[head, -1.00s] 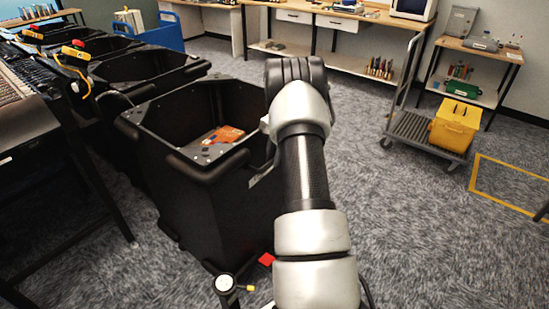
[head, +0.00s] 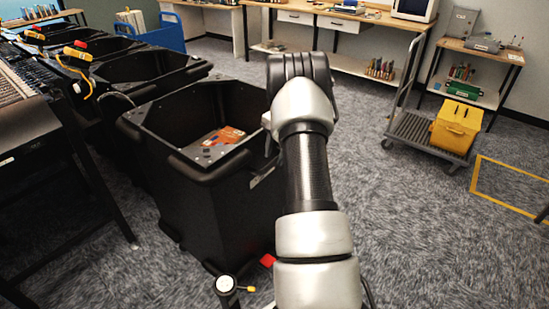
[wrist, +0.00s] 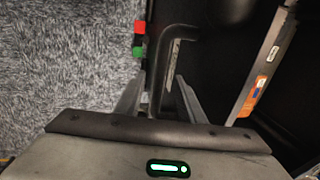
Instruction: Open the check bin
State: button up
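A large black open-topped bin (head: 225,220) stands in front of me, left of my arm. I can read no name on it, so I cannot tell if it is the check bin. An orange and white packet (head: 222,136) lies inside it; an orange and white item also shows in the wrist view (wrist: 262,82). In the wrist view my gripper (wrist: 159,82) is open, its two fingers apart on either side of the bin's rounded black rail (wrist: 180,33). I cannot tell if they touch it. In the head view my arm hides the fingers.
More black bins (head: 140,66) stand in a row at the back left beside a roller conveyor (head: 18,90). A red and green marker (wrist: 139,38) sits beside the rail. A cart (head: 410,130) with a yellow box (head: 456,127) stands at the right. Carpet (head: 400,230) right of my arm is clear.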

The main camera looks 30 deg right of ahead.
notch_tip(320, 180, up, 15)
jog(key=s+d+p, duration=0.1)
jog(key=s, duration=0.2)
jog(key=shift+p, duration=0.35)
jog(key=shift+s, duration=0.1)
